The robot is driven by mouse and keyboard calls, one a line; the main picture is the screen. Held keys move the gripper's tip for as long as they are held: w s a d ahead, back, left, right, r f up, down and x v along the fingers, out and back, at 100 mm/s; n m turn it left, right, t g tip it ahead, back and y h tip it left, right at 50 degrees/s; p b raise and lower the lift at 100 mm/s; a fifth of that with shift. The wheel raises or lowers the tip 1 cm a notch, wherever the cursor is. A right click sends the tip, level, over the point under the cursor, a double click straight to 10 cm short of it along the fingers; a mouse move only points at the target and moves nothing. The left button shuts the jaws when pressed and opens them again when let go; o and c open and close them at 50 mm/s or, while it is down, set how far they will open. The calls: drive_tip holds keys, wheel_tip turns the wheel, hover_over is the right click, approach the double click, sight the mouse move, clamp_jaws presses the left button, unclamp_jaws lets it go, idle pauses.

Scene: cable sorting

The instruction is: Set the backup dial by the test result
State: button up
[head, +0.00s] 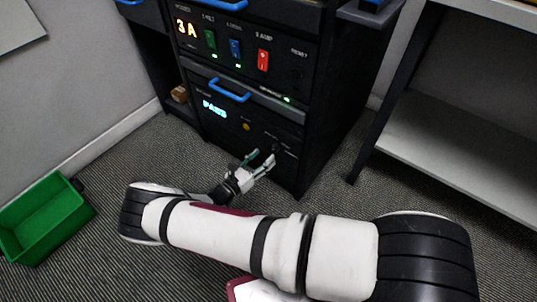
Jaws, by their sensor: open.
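The lower panel of the dark rack has a lit blue display (214,109) that reads "PASS". A small amber button or lamp (246,127) is to the right of the display. My gripper (265,160) is open at the right part of this panel, close to a dark round knob (275,149), which seems to be the dial. The gripper partly covers the knob, and I cannot tell its setting or whether the fingers touch it.
The panel above has an orange "3A" readout (186,28) and green (211,41), blue (236,48) and red (263,60) switches. Blue drawer handles (229,91) stick out. A green bin (43,217) is on the carpet at left. A shelf unit (455,140) stands at right.

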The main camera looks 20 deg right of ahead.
sight(271, 150)
drive_tip(key=shift+b+x, duration=0.45)
drive_tip(key=shift+x, duration=1.55)
drive_tip(key=shift+c, duration=0.3)
drive_tip(key=c, duration=1.1)
